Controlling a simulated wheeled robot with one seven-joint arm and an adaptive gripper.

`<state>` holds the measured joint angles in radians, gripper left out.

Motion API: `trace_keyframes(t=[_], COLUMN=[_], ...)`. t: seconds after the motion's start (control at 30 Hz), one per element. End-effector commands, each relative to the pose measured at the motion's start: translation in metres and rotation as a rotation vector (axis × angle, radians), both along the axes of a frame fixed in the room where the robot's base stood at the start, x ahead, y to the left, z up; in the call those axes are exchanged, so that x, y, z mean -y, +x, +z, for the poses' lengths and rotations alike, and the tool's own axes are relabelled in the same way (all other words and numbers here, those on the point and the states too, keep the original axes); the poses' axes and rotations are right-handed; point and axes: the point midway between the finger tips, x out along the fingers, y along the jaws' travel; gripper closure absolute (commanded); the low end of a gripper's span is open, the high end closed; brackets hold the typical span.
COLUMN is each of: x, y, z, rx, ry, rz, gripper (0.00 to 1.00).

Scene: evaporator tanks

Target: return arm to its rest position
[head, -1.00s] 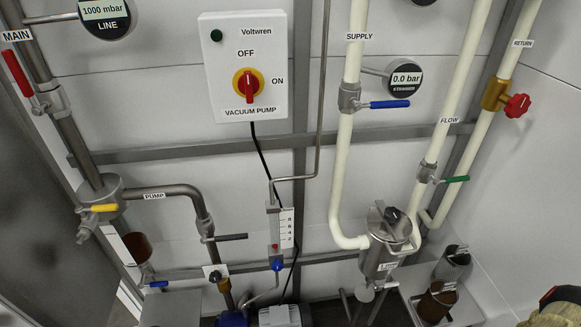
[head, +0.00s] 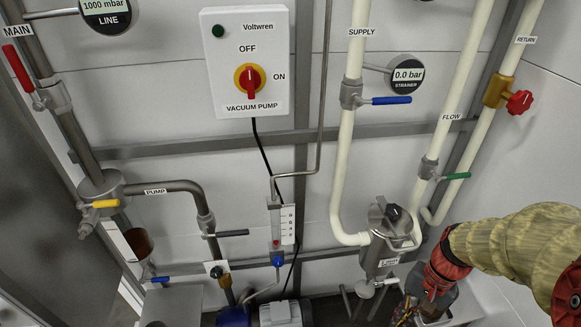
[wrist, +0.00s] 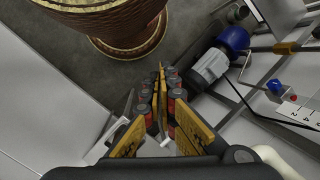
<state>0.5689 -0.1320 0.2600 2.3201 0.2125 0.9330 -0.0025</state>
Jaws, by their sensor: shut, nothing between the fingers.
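My arm (head: 510,243), in a tan sleeve with red and grey joints, reaches in from the right edge of the head view. It bends down at the lower right. My gripper (head: 405,311) shows only partly at the bottom edge there, below the strainer. In the wrist view my gripper (wrist: 162,75) points away from the camera, with its yellow and dark fingers close together and nothing between them. It appears apart from everything around it.
The steel strainer (head: 385,240) and white pipes stand left of my arm. The vacuum pump box (head: 246,62) is on the wall. The wrist view shows a blue-and-grey pump (wrist: 213,65) to the right and a large brown round object (wrist: 115,22) above, over grey floor.

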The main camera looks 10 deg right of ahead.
Motion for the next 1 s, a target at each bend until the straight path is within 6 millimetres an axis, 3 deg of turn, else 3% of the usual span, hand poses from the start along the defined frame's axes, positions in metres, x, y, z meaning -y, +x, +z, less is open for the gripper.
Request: trace_keyframes(t=[0.27, 0.6, 0.8, 1.0], x=[-0.023, -0.088, -0.109, -0.11], y=[0.009, 0.01, 0.008, 0.008], z=[0.086, 0.185, 0.197, 0.197], rx=[0.245, 0.598, 0.658, 0.658], ry=[-0.269, -0.404, -0.396, -0.394], rz=[0.325, 0.573, 0.641, 0.645], gripper=[1.0, 1.0, 1.0, 1.0])
